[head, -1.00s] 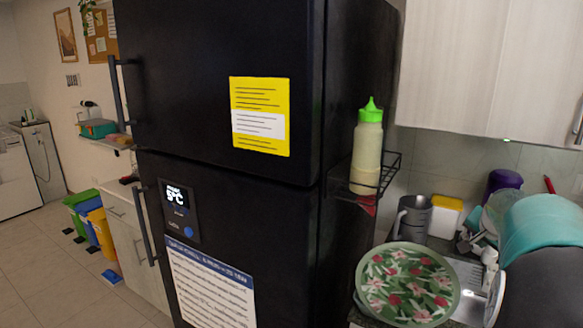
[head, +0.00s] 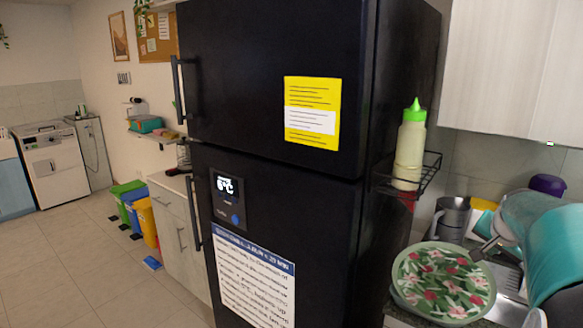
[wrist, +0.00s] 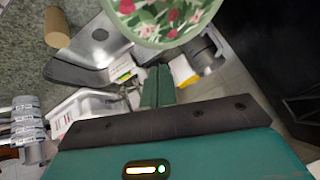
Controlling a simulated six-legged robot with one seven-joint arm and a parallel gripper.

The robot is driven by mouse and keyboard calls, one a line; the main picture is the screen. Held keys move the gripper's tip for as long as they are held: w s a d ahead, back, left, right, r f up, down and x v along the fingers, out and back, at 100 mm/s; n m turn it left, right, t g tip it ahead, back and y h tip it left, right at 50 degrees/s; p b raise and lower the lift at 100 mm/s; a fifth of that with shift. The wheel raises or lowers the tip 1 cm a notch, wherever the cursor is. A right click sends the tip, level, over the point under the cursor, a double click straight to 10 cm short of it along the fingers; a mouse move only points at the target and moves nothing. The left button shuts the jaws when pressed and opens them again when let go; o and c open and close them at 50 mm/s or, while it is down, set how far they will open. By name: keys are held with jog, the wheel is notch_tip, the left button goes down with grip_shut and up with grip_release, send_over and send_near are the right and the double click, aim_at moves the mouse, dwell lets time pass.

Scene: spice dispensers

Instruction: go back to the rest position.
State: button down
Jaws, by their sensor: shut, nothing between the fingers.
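My gripper (wrist: 158,74) shows in the wrist view as two green fingers side by side, closed together with nothing between them. It is over the counter and sink area, with a round flowered plate (wrist: 165,20) just beyond the fingertips. In the head view my teal arm is at the right edge, over the counter and partly cut off by the frame. My fingers cannot be made out clearly there.
A black fridge (head: 275,180) fills the middle, with a wire side rack holding a green-capped bottle (head: 410,150). The flowered plate (head: 442,282), a grey jug (head: 453,218) and a white wall cupboard (head: 515,70) are at right. Open tiled floor (head: 70,270) lies at left, beside coloured bins (head: 148,222).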

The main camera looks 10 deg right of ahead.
jog(key=s+a+r+n+y, duration=0.15)
jog(key=a+n, duration=0.45)
jog(key=a, duration=1.7)
jog(key=s+a+f+n+y, duration=0.1)
jog(key=s+a+f+n, duration=0.2)
jog(key=s+a, duration=0.4)
jog(key=s+a+f+n+y, duration=0.2)
jog(key=s+a+n, duration=0.2)
jog(key=a, duration=0.7)
jog(key=s, duration=0.2)
jog(key=shift+s+a+f, duration=0.25)
jog(key=shift+s+f, duration=0.1)
jog(key=shift+f, duration=0.05)
jog(key=shift+y, duration=0.25)
jog(key=shift+d, duration=0.2)
